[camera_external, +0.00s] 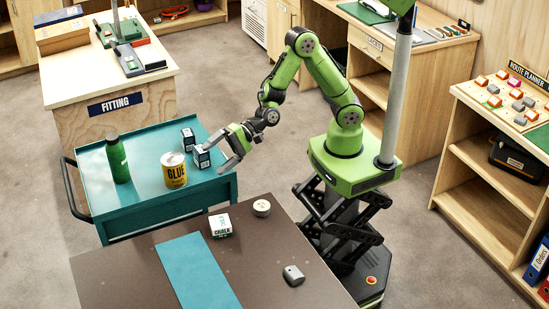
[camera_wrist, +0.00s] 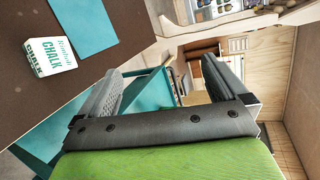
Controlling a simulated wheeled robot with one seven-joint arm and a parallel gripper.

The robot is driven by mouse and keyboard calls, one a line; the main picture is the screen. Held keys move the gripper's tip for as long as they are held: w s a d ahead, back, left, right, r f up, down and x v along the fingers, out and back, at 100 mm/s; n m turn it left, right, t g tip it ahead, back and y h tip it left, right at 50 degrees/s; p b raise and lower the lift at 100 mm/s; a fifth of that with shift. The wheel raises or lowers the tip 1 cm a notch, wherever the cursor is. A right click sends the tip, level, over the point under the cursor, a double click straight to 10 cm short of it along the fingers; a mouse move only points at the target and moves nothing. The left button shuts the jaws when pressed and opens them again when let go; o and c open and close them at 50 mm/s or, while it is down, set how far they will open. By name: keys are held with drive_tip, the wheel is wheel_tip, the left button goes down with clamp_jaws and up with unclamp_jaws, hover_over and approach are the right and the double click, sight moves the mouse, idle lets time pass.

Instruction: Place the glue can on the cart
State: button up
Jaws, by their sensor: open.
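The glue can (camera_external: 174,170), yellow with a black label and a pale lid, stands upright on the teal cart (camera_external: 143,197). It is near the middle of the cart top, by the front edge. My gripper (camera_external: 217,154) is open and empty, to the right of the can, over the cart's right edge and apart from the can. In the wrist view my gripper (camera_wrist: 162,78) shows its two fingers spread, with part of the teal cart (camera_wrist: 148,90) behind them. The glue can does not show in the wrist view.
A green bottle (camera_external: 117,158) and two small dark boxes (camera_external: 201,157) (camera_external: 188,139) share the cart top. A brown table (camera_external: 135,272) in front holds a chalk box (camera_external: 220,225), a tape roll (camera_external: 261,208), a grey object (camera_external: 293,275) and a blue mat (camera_external: 198,273).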

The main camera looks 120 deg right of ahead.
drive_tip(key=s+d+r+n+g+h, duration=0.1)
drive_tip(key=s+r+n+g, duration=0.1)
drive_tip(key=s+n, duration=0.4)
drive_tip(key=s+d+r+n+g+h, duration=0.1)
drive_tip(key=s+n, duration=0.5)
drive_tip(key=s, duration=1)
drive_tip(key=s+d+r+n+g+h, duration=0.1)
drive_tip(key=s+r+n+g, duration=0.2)
drive_tip(key=s, duration=0.8)
drive_tip(key=n+g, duration=0.2)
drive_tip(key=n, duration=0.1)
drive_tip(key=shift+s+d+r, duration=0.25)
drive_tip(key=shift+s+r, duration=0.1)
drive_tip(key=shift+r, duration=0.05)
